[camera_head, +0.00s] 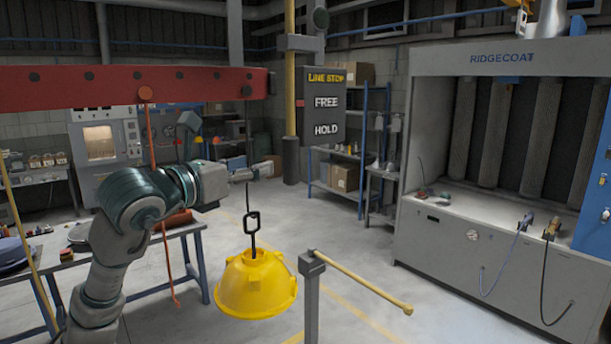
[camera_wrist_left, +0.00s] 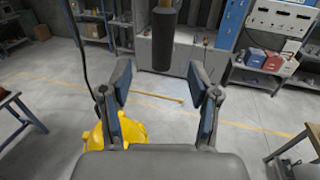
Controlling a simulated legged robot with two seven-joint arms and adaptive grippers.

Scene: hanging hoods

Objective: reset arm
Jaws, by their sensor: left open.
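My left arm comes in from the left in the head view. The yellow hood (camera_wrist_left: 131,128) shows there low and left, partly hidden by the gripper. My right gripper is in neither view.
A red overhead beam (camera_head: 120,87) crosses the upper left, with an orange cord (camera_head: 166,230) hanging down. A LINE STOP panel (camera_head: 326,104) reads FREE and HOLD. A grey post with a yellow bar (camera_head: 365,281) stands right of the hood. The RIDGECOAT booth (camera_head: 500,235) is at right.

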